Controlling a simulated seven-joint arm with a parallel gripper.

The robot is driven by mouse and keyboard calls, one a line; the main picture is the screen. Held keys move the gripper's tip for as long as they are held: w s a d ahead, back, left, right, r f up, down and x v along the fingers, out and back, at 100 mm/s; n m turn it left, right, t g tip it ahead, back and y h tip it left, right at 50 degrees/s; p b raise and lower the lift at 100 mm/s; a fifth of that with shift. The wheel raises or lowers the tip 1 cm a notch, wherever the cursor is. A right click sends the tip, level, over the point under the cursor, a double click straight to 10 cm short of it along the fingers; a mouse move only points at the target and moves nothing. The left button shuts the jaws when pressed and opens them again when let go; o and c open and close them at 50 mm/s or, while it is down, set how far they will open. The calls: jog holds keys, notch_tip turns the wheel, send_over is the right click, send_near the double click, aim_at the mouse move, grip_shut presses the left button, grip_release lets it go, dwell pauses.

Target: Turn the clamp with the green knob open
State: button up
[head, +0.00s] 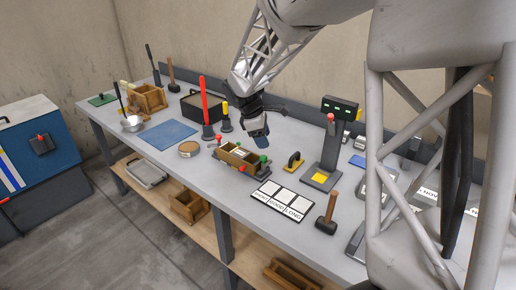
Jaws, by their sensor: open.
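A small wooden mould box (232,160) with clamps stands on the grey workbench, left of the middle of the bench. The clamp with the green knob (264,159) is at its right end. Red knobs (219,138) show at its left end and front right side. Whether the green-knob clamp is turned open or closed is too small to tell. My gripper (260,140) hangs just above and behind the right end of the box, pointing down. It is open, appears empty, and looks apart from the green knob. Its far finger is partly hidden.
Tall red-handled tool (205,105) stands left. A blue mat (168,134) lies farther left.

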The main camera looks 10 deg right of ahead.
aim_at(263, 157)
jog(key=w+a+f+n, duration=0.2)
jog(key=w+f, duration=0.2)
jog(key=w, duration=0.1)
jog(key=shift+w+a+h, duration=0.2)
jog(key=shift+h, duration=0.1)
jog(key=shift+f, duration=0.1)
jog(key=shift+x, duration=3.85)
jog(key=c, duration=0.9)
